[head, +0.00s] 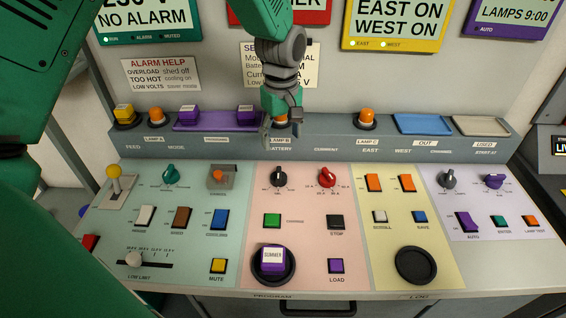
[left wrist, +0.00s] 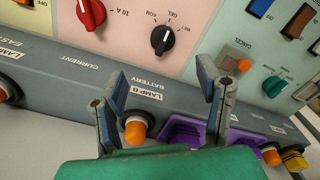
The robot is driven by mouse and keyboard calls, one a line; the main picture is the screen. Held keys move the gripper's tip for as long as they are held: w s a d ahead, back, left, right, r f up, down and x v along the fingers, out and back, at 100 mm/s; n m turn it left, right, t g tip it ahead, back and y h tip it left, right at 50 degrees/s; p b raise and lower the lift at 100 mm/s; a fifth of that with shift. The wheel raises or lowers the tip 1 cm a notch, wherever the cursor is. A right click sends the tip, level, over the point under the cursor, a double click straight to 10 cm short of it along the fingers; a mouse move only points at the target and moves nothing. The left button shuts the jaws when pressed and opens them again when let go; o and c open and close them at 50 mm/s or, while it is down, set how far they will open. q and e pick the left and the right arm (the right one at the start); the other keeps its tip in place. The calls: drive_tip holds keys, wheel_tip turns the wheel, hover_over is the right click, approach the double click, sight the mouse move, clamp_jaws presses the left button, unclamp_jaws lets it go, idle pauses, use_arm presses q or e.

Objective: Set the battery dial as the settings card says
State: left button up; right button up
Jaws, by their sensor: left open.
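The battery dial (head: 278,177) is a black knob on the pink panel, above the green button. It also shows in the left wrist view (left wrist: 163,40), with a pale pointer line and small labels such as AGM and GEL around it. The settings card (head: 302,74) is on the back wall; my left arm covers its middle, so its values cannot be read. My left gripper (head: 281,128) hangs over the ledge by LAMP B, behind the dial and apart from it. In the left wrist view its two fingers (left wrist: 160,82) are spread and empty. My right gripper is not seen.
A red current dial (head: 327,177) sits right of the battery dial. An orange lamp (left wrist: 136,130) stands on the ledge close to my fingers, beside a purple tray (head: 216,124) with purple blocks. A purple SUMMER block (head: 272,260) sits in a round holder in front.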

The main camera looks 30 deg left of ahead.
sight(279, 172)
use_arm(q)
drive_tip(key=f, duration=0.4)
drive_tip(key=a+f, duration=0.1)
drive_tip(key=f, duration=0.4)
drive_tip(key=f+p, duration=0.1)
drive_tip(key=f, duration=0.3)
drive_tip(key=shift+w+a+f, duration=0.15)
drive_tip(key=shift+w+f, duration=0.1)
drive_tip(key=shift+f, duration=0.1)
drive_tip(key=shift+a+f, duration=0.3)
drive_tip(key=shift+a, duration=0.1)
drive_tip(key=shift+d+r, duration=0.1)
drive_tip(key=shift+d, duration=0.2)
drive_tip(key=c, duration=1.2)
drive_tip(key=shift+o, duration=0.2)
drive_tip(key=shift+d, duration=0.1)
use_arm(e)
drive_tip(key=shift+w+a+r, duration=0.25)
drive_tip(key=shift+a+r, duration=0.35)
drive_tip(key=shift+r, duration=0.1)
